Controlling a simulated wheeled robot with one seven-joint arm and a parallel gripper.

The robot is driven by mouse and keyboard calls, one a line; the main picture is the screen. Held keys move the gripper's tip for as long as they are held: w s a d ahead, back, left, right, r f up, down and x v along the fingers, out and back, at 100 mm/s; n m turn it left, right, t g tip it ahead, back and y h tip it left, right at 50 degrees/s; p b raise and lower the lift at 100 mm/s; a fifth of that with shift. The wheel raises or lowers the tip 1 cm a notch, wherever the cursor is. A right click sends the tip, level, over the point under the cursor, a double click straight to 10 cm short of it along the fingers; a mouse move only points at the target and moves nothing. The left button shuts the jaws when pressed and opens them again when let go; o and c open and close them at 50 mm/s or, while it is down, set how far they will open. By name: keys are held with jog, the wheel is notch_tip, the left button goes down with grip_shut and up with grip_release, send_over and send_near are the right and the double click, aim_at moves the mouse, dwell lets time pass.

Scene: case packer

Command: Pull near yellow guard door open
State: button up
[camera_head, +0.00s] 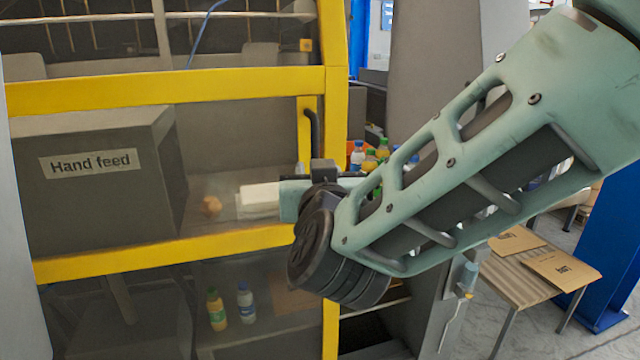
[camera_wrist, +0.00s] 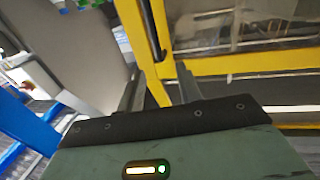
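The near guard door has a yellow frame (camera_head: 180,90) with clear panels, and looks closed in the head view. Its black bar handle (camera_head: 314,130) stands upright on the yellow post at the door's right side. In the wrist view the yellow frame (camera_wrist: 240,62) crosses the upper right, and the handle (camera_wrist: 149,25) runs down toward the fingers. My gripper (camera_wrist: 161,86) is open, with two grey fingers apart and nothing seen between them. The handle's lower end lies ahead of the gap; I cannot tell whether they touch. In the head view my wrist and forearm hide the fingertips.
Behind the panels are a grey "Hand feed" box (camera_head: 95,165) and two bottles (camera_head: 245,303) low down. Several bottles (camera_head: 370,160) stand behind my arm. A slatted table (camera_head: 505,280) with flat cardboard (camera_head: 560,270) and a blue post (camera_head: 610,250) are at right.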

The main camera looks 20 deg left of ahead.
jog(key=shift+b+v, duration=0.3)
jog(key=shift+v, duration=1.55)
